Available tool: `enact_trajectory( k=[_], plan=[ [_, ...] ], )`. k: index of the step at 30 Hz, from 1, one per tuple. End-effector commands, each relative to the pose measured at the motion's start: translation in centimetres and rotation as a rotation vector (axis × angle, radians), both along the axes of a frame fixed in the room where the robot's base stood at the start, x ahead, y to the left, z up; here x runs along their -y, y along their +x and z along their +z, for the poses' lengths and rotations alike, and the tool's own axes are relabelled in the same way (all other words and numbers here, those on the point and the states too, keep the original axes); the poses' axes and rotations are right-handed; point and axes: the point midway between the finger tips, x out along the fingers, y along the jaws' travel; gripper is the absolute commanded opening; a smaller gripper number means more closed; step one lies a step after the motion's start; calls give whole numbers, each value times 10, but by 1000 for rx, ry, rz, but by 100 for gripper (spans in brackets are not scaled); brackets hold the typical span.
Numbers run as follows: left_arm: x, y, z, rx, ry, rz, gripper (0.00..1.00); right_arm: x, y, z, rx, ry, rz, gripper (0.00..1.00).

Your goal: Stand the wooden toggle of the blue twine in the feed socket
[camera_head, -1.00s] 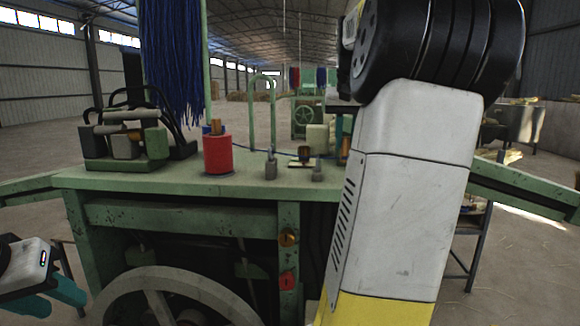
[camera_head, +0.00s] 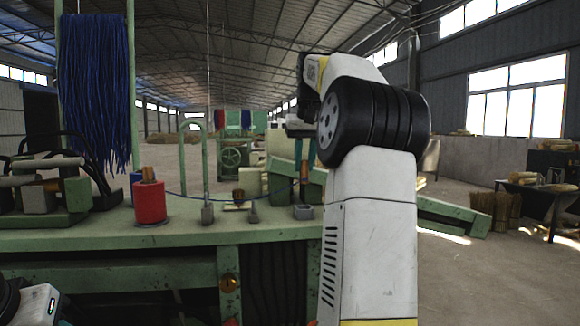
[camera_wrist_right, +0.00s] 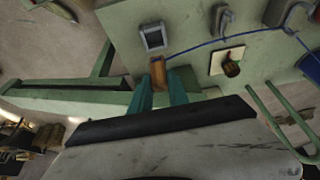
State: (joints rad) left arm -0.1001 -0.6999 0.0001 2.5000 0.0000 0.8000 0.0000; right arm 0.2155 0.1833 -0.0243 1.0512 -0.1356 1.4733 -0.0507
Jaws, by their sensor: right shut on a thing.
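The brown wooden toggle (camera_head: 304,170) of the blue twine (camera_head: 255,192) is held by the teal fingers of my right gripper (camera_head: 300,150). The wrist view also shows the toggle (camera_wrist_right: 158,76) between the fingers. The grey square feed socket (camera_head: 303,212) is on the green bench, below the toggle in the head view. In the wrist view the socket (camera_wrist_right: 153,38) is beyond the toggle's end; its hollow looks empty and the toggle appears apart from it. The twine runs from the toggle across the bench toward the blue spool (camera_head: 135,178). My left gripper (camera_head: 35,305) is cut off at the lower left, fingers hidden.
A red spool (camera_head: 150,203) stands on the green bench (camera_head: 180,237). Two grey posts (camera_head: 207,213) and a cream plate with a brown stub (camera_head: 238,205) are left of the socket. Blue strands (camera_head: 95,90) hang at the left. A green hoop (camera_head: 203,150) rises behind.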

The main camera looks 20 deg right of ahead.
Motion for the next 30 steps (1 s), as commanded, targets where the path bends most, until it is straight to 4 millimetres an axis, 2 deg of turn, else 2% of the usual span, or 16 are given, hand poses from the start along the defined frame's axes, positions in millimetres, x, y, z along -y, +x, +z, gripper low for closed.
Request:
enact_trajectory(
  k=[30],
  plan=[
    [0, 0, 0, 0, 0, 0, 36, 0, -1, -75, -1, 1, -1, 0]
  ],
)
